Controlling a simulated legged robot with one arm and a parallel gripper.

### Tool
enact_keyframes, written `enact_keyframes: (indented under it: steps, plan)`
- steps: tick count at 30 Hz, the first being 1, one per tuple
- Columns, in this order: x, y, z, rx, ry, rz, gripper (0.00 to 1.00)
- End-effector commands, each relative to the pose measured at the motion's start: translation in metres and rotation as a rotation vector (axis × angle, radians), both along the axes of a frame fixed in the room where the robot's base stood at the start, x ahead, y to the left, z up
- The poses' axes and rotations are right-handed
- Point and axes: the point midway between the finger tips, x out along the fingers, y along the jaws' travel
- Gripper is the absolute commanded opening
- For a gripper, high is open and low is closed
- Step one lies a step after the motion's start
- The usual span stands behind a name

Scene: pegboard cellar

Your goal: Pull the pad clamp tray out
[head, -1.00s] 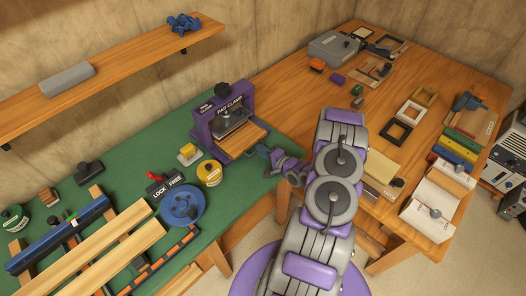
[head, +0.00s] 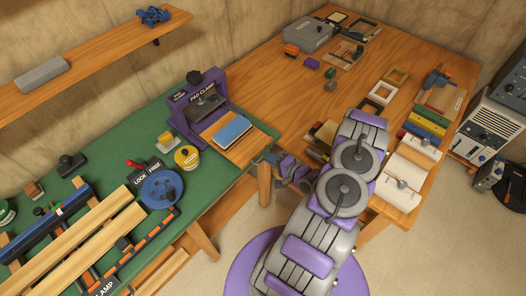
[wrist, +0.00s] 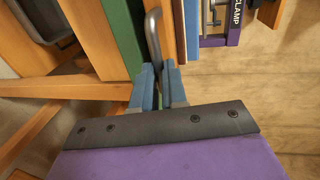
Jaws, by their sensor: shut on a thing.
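The purple pad clamp (head: 187,108) stands at the right end of the green bench top. Its wooden tray (head: 242,154) sticks well out of the front, with a blue pad (head: 232,129) lying on it. In the wrist view the clamp (wrist: 232,30) is at upper right, beside the blue pad (wrist: 192,25). My gripper (head: 268,161) is at the tray's outer edge. In the wrist view my gripper (wrist: 160,82) has its blue fingers shut on the tray's grey bar handle (wrist: 153,38). The fingers hide the handle's lower part.
A yellow tin (head: 187,158) and a blue wheel (head: 161,188) lie left of the clamp on the green bench (head: 112,149). Timber rails (head: 85,235) fill the front left. A wooden table (head: 285,88) with blocks and frames stands at right. Floor shows between bench and table.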

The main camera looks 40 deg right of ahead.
Motion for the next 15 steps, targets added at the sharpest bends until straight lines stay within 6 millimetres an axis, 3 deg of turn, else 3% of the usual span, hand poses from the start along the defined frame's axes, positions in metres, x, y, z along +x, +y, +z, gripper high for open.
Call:
enact_keyframes:
  steps: [1, 6, 15]
  plan:
    - [-0.007, 0.008, -0.005, 0.013, 0.012, 0.016, 0.00]
    - [-0.018, 0.008, -0.005, 0.014, 0.012, 0.019, 0.00]
    - [-0.020, 0.009, -0.005, 0.014, 0.013, 0.022, 0.00]
